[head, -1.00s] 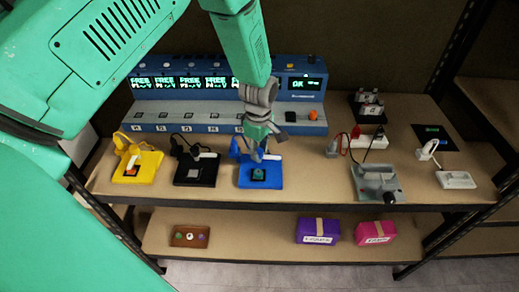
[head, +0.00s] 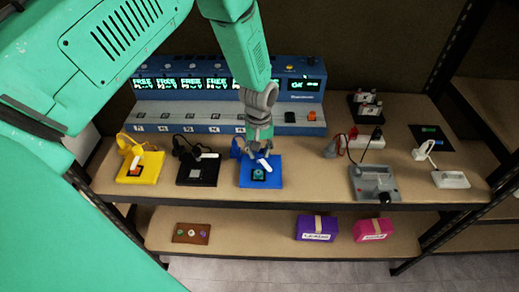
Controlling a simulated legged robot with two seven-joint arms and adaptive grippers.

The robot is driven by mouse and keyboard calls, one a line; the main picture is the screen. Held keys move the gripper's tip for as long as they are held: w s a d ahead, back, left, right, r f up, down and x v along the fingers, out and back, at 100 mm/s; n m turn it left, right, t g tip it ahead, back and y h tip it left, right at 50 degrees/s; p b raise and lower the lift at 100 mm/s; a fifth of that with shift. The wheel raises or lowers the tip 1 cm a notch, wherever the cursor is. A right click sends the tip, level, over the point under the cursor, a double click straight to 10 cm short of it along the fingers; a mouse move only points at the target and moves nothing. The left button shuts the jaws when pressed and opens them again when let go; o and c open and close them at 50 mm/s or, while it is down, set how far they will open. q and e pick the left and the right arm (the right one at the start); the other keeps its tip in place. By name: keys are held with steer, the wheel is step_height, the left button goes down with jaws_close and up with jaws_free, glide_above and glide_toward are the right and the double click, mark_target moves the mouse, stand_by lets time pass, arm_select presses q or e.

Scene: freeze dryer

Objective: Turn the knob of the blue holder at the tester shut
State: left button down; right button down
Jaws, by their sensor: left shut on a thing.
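The blue holder (head: 248,181) lies flat on the upper shelf in front of the tester (head: 180,117), with a dark square at its middle. Its white knob (head: 264,164) is a small bar near the holder's back edge and slants in the picture. My left gripper (head: 261,152) points down over the back of the blue holder. Its fingers are shut on the knob and hide part of it. My right gripper is not in view.
A black holder (head: 190,179) and a yellow holder (head: 149,176) lie to the left of the blue one. A grey device (head: 372,180) and a white block (head: 450,180) are to the right. Bare shelf lies between the blue holder and the grey device.

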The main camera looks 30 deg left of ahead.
arm_select(q)
steer(key=m, duration=0.3)
steer(key=shift+w+r+m, duration=0.1)
steer(key=shift+w+m, duration=0.1)
steer(key=shift+m, duration=0.1)
steer(key=shift+m+p, duration=0.35)
steer(key=shift+m, duration=1.15)
steer(key=shift+w, duration=0.1)
steer(key=c, duration=1.3)
jaws_free()
